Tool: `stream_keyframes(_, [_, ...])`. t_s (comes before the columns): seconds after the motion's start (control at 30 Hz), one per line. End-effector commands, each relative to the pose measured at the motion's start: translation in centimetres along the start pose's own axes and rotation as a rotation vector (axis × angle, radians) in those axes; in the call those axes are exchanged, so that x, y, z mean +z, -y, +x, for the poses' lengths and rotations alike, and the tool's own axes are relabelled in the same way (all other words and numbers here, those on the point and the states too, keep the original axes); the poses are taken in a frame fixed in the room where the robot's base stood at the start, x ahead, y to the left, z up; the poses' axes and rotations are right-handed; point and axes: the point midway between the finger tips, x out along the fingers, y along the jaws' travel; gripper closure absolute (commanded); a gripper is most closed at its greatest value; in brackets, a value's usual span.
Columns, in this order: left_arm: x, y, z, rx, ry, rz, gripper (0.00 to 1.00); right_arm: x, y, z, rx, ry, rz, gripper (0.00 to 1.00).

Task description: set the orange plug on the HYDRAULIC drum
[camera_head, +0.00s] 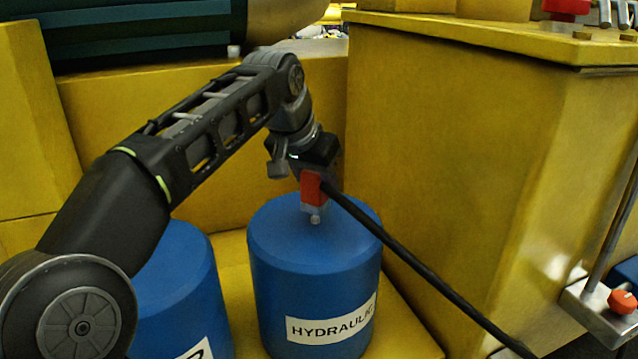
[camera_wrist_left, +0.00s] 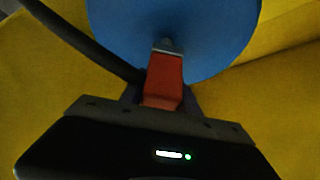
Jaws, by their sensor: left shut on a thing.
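The orange plug (camera_head: 311,188) is a red-orange block with a metal tip pointing down and a thick black cable. My left gripper (camera_head: 313,178) is shut on it, above the top of the blue HYDRAULIC drum (camera_head: 312,285). Whether the tip touches the drum top I cannot tell. In the left wrist view the plug (camera_wrist_left: 163,80) sits between the fingers (camera_wrist_left: 162,95), with its tip over the blue drum top (camera_wrist_left: 205,35). The drum stands upright with its white label facing me. My right gripper is not in view.
A second blue drum (camera_head: 180,285), partly hidden by my left arm, stands to the left. A tall yellow housing (camera_head: 450,150) rises close on the right. The black cable (camera_head: 430,275) runs down to the right across the front. A lever panel with an orange knob (camera_head: 621,301) is at far right.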

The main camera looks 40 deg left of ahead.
Motion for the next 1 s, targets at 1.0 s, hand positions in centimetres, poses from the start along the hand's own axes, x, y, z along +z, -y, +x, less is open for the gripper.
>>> stream_keyframes(1.0, [0.61,-0.01,0.73,0.0,-0.003,0.0,1.0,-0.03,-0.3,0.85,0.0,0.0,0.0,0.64])
